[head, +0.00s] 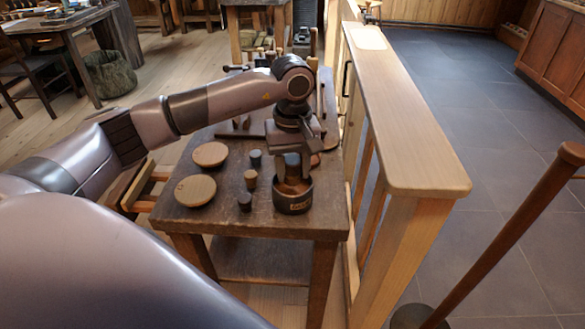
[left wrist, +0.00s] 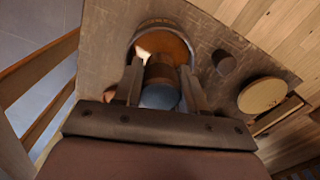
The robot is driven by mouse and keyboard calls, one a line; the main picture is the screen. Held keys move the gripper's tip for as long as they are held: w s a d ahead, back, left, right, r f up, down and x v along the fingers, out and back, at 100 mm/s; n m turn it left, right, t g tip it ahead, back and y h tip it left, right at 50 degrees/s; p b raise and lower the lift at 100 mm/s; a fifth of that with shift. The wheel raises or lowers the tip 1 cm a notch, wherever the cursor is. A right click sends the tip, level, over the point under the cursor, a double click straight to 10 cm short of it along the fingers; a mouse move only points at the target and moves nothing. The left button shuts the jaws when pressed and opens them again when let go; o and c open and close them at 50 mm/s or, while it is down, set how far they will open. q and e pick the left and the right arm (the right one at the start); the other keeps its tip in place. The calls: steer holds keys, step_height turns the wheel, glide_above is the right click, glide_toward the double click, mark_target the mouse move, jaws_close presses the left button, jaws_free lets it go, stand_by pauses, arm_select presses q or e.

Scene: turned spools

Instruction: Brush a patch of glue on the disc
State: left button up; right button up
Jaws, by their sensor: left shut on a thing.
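My left gripper (head: 292,160) points down over the pot, shut on a thick round handle, seemingly the brush (left wrist: 160,92). The handle's lower end is in the pot's mouth; its bristles are hidden. Two pale round wooden discs lie left of the pot: a rear disc (head: 210,154) and a front disc (head: 195,190) with a small mark near its left edge. My right gripper is out of view.
Small turned pieces stand between discs and pot: a grey one (head: 256,158), a brown one (head: 250,179) and a dark one (head: 244,202). Tools lie at the back of the worktable (head: 265,226). A wooden railing (head: 405,110) runs close along its right side.

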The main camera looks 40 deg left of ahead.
mark_target(293, 160)
arm_select(q)
steer(key=shift+r+p, duration=1.35)
steer(key=shift+r, duration=1.05)
